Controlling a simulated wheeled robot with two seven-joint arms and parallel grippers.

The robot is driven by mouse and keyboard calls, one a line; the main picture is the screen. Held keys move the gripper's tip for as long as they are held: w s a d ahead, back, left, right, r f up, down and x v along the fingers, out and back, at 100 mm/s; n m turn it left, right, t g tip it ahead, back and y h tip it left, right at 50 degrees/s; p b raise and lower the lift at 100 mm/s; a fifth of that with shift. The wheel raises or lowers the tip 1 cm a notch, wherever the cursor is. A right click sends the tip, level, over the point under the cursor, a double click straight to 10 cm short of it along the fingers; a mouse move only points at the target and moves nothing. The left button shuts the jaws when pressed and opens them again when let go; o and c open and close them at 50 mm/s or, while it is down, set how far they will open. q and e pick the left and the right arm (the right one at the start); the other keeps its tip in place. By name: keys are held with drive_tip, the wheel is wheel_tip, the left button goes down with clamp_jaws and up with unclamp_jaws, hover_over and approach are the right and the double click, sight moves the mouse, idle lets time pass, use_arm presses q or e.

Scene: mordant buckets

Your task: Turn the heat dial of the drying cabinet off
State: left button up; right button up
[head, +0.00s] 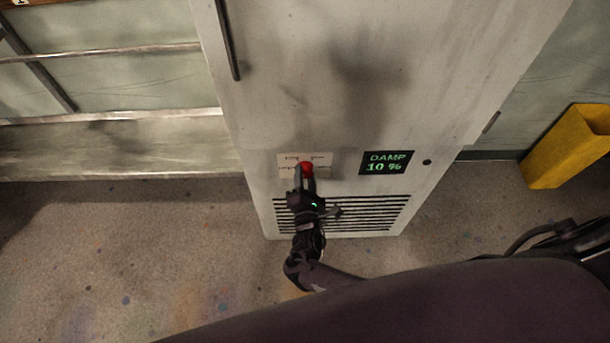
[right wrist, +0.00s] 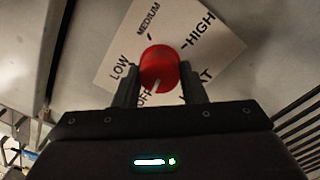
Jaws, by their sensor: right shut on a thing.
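The drying cabinet (head: 440,110) is a tall pale grey box in the middle of the head view. Its red heat dial (head: 307,167) sits on a white label plate low on the front. In the right wrist view, the dial (right wrist: 160,67) has LOW, MEDIUM, HIGH and OFF printed around it. My left gripper is out of view.
A green display (head: 386,162) reading DAMP 10 % is right of the dial. Vent slots (head: 370,212) lie below. A yellow box-like thing (head: 570,145) stands on the floor at right, and a metal rack (head: 110,120) is at left. The floor in front is open.

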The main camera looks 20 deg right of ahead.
drive_tip(key=shift+n, duration=0.3)
idle(0.4)
drive_tip(key=o, duration=1)
drive_tip(key=v, duration=0.8)
drive_tip(key=shift+p, duration=0.3)
drive_tip(key=shift+d+f, duration=0.1)
